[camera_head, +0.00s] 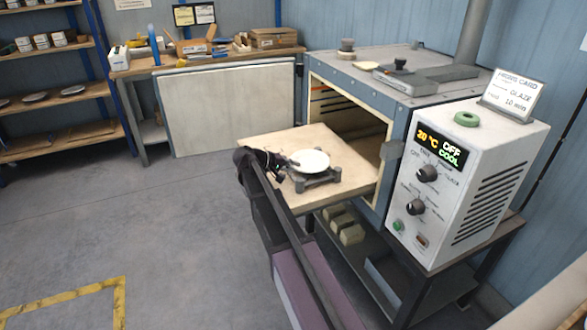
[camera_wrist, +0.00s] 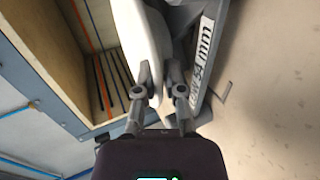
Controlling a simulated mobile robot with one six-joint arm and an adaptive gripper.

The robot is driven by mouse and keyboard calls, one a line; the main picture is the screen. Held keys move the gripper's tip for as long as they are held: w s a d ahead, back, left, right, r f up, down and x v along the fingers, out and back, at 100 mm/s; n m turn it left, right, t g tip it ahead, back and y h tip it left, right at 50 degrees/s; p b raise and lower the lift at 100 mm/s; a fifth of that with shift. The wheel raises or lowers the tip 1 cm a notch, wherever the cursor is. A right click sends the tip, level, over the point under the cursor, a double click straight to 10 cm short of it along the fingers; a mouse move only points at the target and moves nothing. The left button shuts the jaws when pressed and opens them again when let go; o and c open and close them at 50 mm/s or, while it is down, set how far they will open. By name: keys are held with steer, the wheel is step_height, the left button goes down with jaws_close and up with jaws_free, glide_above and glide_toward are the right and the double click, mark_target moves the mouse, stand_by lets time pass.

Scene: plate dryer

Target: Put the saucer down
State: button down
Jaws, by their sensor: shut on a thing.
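The white saucer (camera_head: 311,160) is at the grey stand (camera_head: 320,181), above the pulled-out pale shelf of the kiln. It looks about level. My gripper (camera_head: 284,168) reaches the saucer's left edge from the left. In the wrist view, my gripper's fingers (camera_wrist: 163,88) are shut on the rim of the saucer (camera_wrist: 141,35). The stand (camera_wrist: 196,75) lies just beside it and carries a label ending in "mm". I cannot tell whether the saucer touches the stand.
The open kiln (camera_head: 345,105) is behind the shelf (camera_head: 262,147). A control box (camera_head: 490,175) reading 20 °C, OFF, COOL stands at the right. A workbench (camera_head: 215,58) and shelves with small dishes are at the back left. The floor at the left is clear.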

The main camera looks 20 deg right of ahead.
steer(key=shift+f, duration=0.1)
steer(key=c, duration=1)
jaws_free()
steer(key=shift+r, duration=0.25)
steer(key=shift+p+v, duration=2.55)
steer(key=shift+v, duration=3.45)
steer(key=shift+s+f, duration=0.15)
